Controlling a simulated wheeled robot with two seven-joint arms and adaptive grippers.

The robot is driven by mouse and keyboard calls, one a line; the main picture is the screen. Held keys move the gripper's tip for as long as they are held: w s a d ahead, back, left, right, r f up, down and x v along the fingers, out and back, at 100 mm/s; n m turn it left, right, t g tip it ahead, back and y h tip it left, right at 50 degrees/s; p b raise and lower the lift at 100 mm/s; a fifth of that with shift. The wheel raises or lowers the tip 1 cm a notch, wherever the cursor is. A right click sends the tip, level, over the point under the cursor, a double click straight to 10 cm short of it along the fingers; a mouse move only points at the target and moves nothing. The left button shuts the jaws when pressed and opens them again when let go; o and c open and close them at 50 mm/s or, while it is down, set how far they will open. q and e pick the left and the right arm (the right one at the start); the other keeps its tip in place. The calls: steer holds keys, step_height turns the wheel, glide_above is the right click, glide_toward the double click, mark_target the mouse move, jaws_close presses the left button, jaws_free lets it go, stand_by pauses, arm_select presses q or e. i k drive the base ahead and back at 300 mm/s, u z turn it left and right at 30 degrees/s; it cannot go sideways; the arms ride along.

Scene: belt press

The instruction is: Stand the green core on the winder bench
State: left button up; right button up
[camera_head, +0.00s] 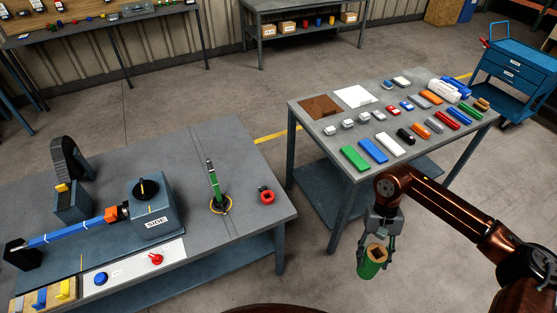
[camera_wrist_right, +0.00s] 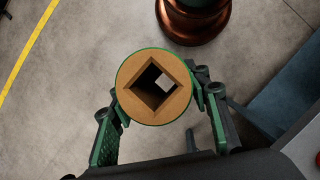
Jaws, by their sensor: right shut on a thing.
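The green core (camera_head: 371,266) is a short green cylinder with a tan end and a square hole. My right gripper (camera_head: 377,247) is shut on it and holds it in the air, in front of the right-hand table. In the right wrist view the core's tan end (camera_wrist_right: 153,87) faces the camera, between the two fingers (camera_wrist_right: 158,112). The winder bench (camera_head: 235,160) is the grey table at left. It carries a blue-grey box marked "SIDE" (camera_head: 154,213), a blue shaft (camera_head: 68,231) and an upright green-handled tool (camera_head: 213,180) in a yellow ring. My left gripper is not in view.
The right-hand table (camera_head: 315,127) holds many small coloured items. Bare floor lies between the tables.

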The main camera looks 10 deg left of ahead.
mark_target(241, 167)
steer(key=z, duration=0.05)
steer(key=i, duration=1.4)
steer(key=u, duration=2.3)
